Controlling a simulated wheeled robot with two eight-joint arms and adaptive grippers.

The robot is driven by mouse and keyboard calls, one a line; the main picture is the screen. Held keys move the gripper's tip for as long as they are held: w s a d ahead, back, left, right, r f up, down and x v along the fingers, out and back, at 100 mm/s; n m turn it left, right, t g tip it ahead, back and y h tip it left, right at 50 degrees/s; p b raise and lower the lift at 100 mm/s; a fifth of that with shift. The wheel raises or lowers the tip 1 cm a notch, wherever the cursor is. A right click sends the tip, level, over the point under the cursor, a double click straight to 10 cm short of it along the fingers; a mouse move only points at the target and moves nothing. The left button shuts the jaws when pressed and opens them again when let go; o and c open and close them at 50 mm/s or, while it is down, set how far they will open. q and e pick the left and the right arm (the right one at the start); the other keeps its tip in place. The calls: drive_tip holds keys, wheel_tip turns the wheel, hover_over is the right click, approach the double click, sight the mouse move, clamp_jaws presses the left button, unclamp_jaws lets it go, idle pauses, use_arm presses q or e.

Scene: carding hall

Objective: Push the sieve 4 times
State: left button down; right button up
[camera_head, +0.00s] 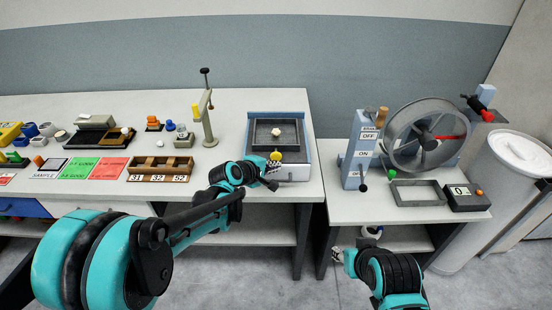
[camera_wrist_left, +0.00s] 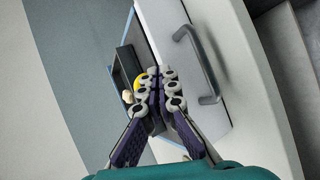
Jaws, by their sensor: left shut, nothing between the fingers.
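The sieve (camera_head: 258,134) is a dark rectangular frame on a blue-edged stand at the right end of the long table. A pale lump (camera_head: 275,132) lies in it, and a yellow knob (camera_head: 276,156) is at its front. In the left wrist view the sieve (camera_wrist_left: 122,68) shows behind the fingers, with the yellow knob (camera_wrist_left: 141,79) partly hidden by them. My left gripper (camera_head: 273,165) is at the knob, shut and empty; its fingers (camera_wrist_left: 158,88) are together. I cannot tell if they touch the knob. My right gripper (camera_head: 338,256) is low, beside the small table; its fingers are unclear.
A handle (camera_wrist_left: 197,65) is on the white front below the sieve. A post stand (camera_head: 207,120) and a compartment box (camera_head: 160,165) are to the left. A wheel machine (camera_head: 425,130), a grey tray (camera_head: 418,192) and a counter box (camera_head: 466,197) are to the right.

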use_arm(q)
drive_tip(key=shift+s, duration=2.25)
drive_tip(key=s+p, duration=0.2)
drive_tip(key=s, duration=0.1)
drive_tip(key=shift+s, duration=0.4)
drive_tip(key=w, duration=0.8)
drive_tip(key=shift+w, duration=0.4)
drive_tip(key=shift+w, duration=0.15)
idle(1.1)
